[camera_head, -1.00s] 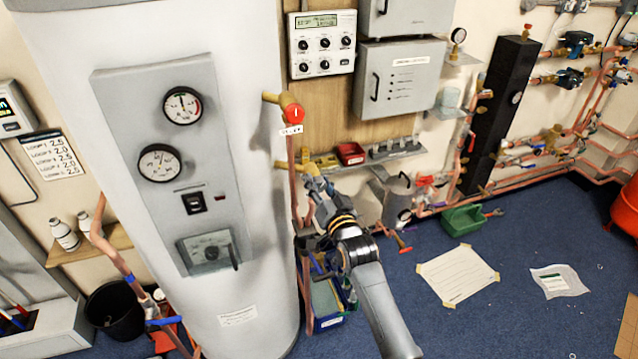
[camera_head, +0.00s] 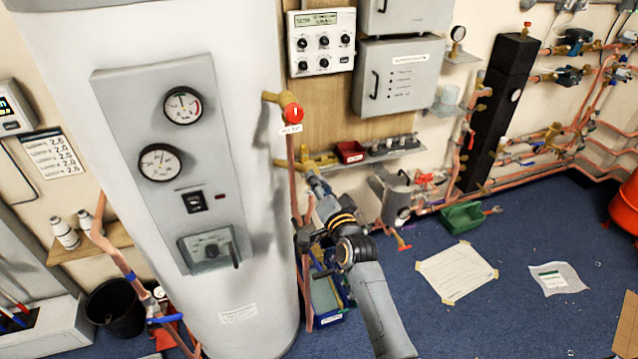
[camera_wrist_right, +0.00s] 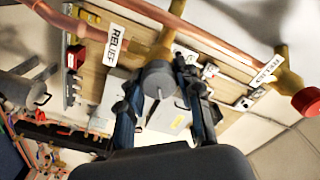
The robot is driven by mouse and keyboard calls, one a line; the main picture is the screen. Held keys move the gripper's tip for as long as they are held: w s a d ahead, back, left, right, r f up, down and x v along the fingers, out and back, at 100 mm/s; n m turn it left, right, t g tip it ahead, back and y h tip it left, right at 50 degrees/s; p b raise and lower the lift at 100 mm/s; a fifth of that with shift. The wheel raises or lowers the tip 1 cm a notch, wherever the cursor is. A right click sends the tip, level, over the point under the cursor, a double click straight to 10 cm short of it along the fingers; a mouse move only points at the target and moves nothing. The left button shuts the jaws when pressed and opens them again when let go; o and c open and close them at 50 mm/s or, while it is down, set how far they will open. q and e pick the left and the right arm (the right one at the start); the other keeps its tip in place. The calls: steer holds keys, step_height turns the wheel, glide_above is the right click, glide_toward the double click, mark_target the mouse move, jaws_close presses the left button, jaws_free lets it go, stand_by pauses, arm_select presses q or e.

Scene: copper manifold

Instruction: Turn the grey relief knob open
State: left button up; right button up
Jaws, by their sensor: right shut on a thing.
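The grey relief knob (camera_wrist_right: 158,80) sits on a brass valve beside a white label (camera_wrist_right: 113,45) reading RELIEF in the right wrist view. It has a light pointer line on its face. My right gripper (camera_wrist_right: 165,85) has one finger on each side of the knob and is shut on it. In the head view my right gripper (camera_head: 314,180) is at the brass fitting (camera_head: 318,162) right of the white tank, and it hides the knob. My left gripper is not in view.
A red knob (camera_head: 293,114) on a brass valve is above my right gripper. The white tank (camera_head: 262,230) with its gauges stands close on the left. Copper pipes run close by.

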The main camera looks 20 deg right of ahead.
steer(key=o, duration=1.2)
steer(key=shift+c, duration=0.2)
steer(key=s, duration=1.2)
steer(key=shift+d, duration=0.2)
step_height(320, 180, down, 20)
steer(key=s+a+n+g+b, duration=0.2)
steer(key=n+g, duration=0.1)
steer(key=g, duration=0.1)
steer(key=s+f+n+g+b, duration=0.1)
steer(key=s+f+g, duration=0.1)
steer(key=s+f, duration=0.35)
steer(key=s+a+f+n+g+b, duration=0.1)
steer(key=s+f, duration=0.2)
steer(key=f, duration=0.6)
steer(key=s+f+n+g+b, duration=0.15)
steer(key=s+f, duration=0.25)
steer(key=f, duration=0.4)
steer(key=s+d+f+n+g+b, duration=0.1)
steer(key=s+d+f+g, duration=0.1)
steer(key=s+f, duration=0.5)
steer(key=s+d+f+n+g+b, duration=0.1)
steer(key=s+f, duration=0.6)
steer(key=s, duration=0.8)
steer(key=s+d+f+n+g, duration=0.3)
steer(key=s+f+g, duration=0.2)
steer(key=s, duration=0.6)
step_height(320, 180, down, 2)
steer(key=shift+f+h+b, duration=0.25)
steer(key=shift+h+b, duration=0.05)
steer(key=shift+b, duration=0.1)
